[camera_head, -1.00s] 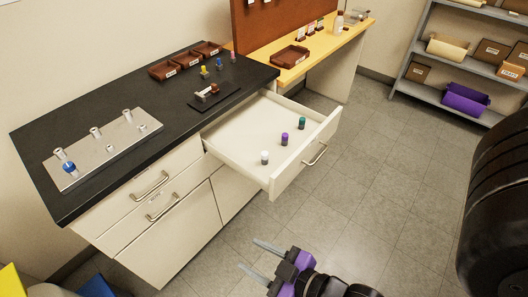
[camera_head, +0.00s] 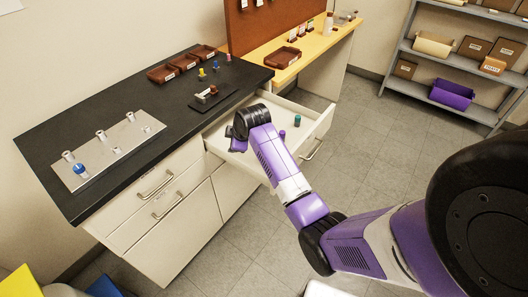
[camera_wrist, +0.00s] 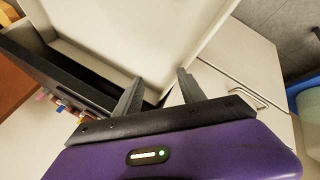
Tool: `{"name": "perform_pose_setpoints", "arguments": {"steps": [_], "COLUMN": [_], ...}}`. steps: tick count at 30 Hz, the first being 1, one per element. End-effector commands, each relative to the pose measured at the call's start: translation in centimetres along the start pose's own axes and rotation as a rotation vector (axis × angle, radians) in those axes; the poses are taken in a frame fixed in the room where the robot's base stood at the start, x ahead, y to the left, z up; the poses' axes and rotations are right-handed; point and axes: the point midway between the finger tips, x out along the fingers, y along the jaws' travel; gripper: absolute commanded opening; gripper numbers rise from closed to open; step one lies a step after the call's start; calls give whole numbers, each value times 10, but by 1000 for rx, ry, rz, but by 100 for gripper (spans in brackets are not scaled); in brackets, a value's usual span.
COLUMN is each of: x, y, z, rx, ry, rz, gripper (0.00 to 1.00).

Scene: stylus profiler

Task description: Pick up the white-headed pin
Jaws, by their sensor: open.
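The white-headed pin does not show in either current view; in the head view my arm covers the part of the open drawer (camera_head: 316,126) where it stood. A green-headed pin (camera_head: 297,120) stands upright in that drawer, and a purple-headed pin (camera_head: 283,134) shows partly beside my arm. My gripper is over the drawer's left part, mostly hidden by my wrist in the head view. In the wrist view my gripper (camera_wrist: 158,88) is open and empty, its two dark fingers apart above the pale drawer (camera_wrist: 110,45).
The black counter (camera_head: 130,95) holds a metal plate (camera_head: 88,172) with several holders and a blue-headed pin (camera_head: 80,168), brown trays (camera_head: 161,74) and a small dark fixture (camera_head: 205,98). A yellow bench (camera_head: 295,62) and grey shelves (camera_head: 425,57) stand behind.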

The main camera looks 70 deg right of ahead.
Motion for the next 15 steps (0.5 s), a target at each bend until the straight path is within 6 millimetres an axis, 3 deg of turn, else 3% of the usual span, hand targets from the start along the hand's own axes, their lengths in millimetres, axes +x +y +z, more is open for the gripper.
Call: {"name": "perform_pose_setpoints", "arguments": {"steps": [1, 5, 9, 15], "x": [-4, -18, -41, -59], "y": [20, 40, 36, 27], "z": [10, 42, 67, 83], "rx": [-49, -229, -397, -511], "ry": [-44, -150, -194, -196], "rz": [-43, -237, -445, -598], "gripper": [47, 47, 47, 47]}}
